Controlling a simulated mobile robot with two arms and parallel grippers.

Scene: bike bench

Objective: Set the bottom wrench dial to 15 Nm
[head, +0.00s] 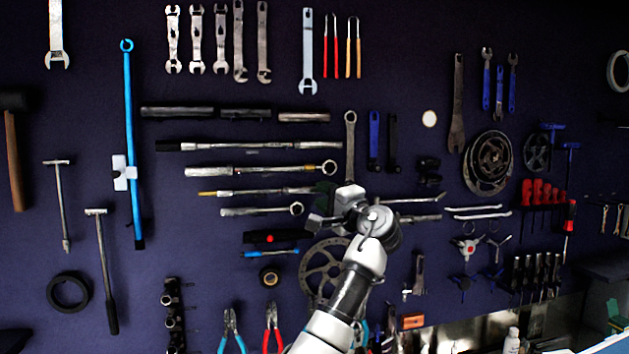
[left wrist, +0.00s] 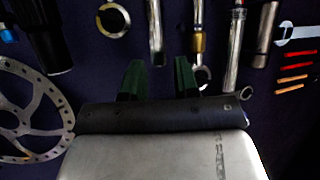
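Several long wrenches hang level on the dark wall in the head view. The lowest of this stack is a silver wrench (head: 255,211) with a ring end at its right. Just above it is a wrench with a gold left end (head: 235,193), whose right part runs towards my gripper. No dial reading is legible. My left gripper (head: 324,197) is in front of the right ends of these wrenches. In the left wrist view its two dark green fingers (left wrist: 158,79) stand apart with nothing held between them. A gold-banded tool (left wrist: 198,42) shows just beyond the right finger. My right gripper is not in view.
A brake disc (head: 318,268) hangs below my gripper, and it also shows at the left of the wrist view (left wrist: 22,115). A ring spanner (head: 350,140) hangs above it. A black tool with a red dot (head: 272,238) is below the wrenches.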

